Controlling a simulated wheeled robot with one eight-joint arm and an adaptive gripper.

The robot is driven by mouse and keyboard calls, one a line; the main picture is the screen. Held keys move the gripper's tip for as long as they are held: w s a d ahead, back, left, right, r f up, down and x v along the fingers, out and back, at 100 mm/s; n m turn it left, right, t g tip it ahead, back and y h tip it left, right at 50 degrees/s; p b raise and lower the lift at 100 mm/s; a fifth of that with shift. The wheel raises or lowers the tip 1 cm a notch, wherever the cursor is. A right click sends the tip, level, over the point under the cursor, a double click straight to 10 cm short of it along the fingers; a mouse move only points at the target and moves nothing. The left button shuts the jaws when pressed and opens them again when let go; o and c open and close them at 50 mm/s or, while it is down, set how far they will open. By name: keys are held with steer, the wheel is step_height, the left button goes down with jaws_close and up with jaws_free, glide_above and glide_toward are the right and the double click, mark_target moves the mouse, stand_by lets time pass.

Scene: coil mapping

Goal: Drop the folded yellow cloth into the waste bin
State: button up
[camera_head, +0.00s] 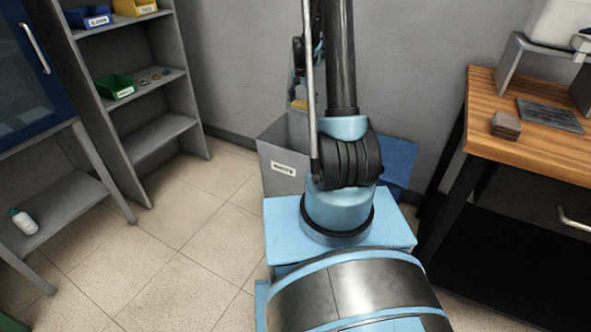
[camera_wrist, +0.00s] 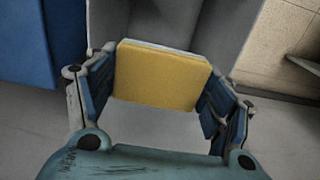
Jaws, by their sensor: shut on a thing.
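The folded yellow cloth (camera_wrist: 163,78) is a flat square pad with a pale edge, held between the two blue finger pads of my gripper (camera_wrist: 160,84) in the wrist view. My gripper is shut on it. The waste bin (camera_head: 275,185) is a grey box with a white label, standing on the floor by the back wall. My arm hides its right part and much of its opening. Grey panels show behind the cloth in the wrist view.
A blue panel or box (camera_head: 399,163) stands right of the bin. A wooden workbench (camera_head: 540,145) is at the right. A grey shelf unit (camera_head: 150,137) with small bins is at the left. Tiled floor (camera_head: 170,225) is clear between the shelves and the bin.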

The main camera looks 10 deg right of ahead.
steer(key=m, duration=0.4)
steer(key=f+m, duration=0.1)
steer(key=m, duration=0.2)
steer(key=shift+w, duration=0.15)
steer(key=m, duration=0.3)
steer(key=shift+w+f, duration=0.1)
steer(key=shift+f, duration=0.1)
steer(key=m, duration=0.4)
steer(key=shift+w+f+m, duration=0.1)
steer(key=shift+f+m, duration=0.15)
steer(key=shift+m, duration=0.05)
step_height(320, 180, down, 6)
steer(key=o, duration=1.2)
steer(key=shift+r, duration=0.1)
step_height(320, 180, up, 12)
steer(key=shift+f, duration=0.15)
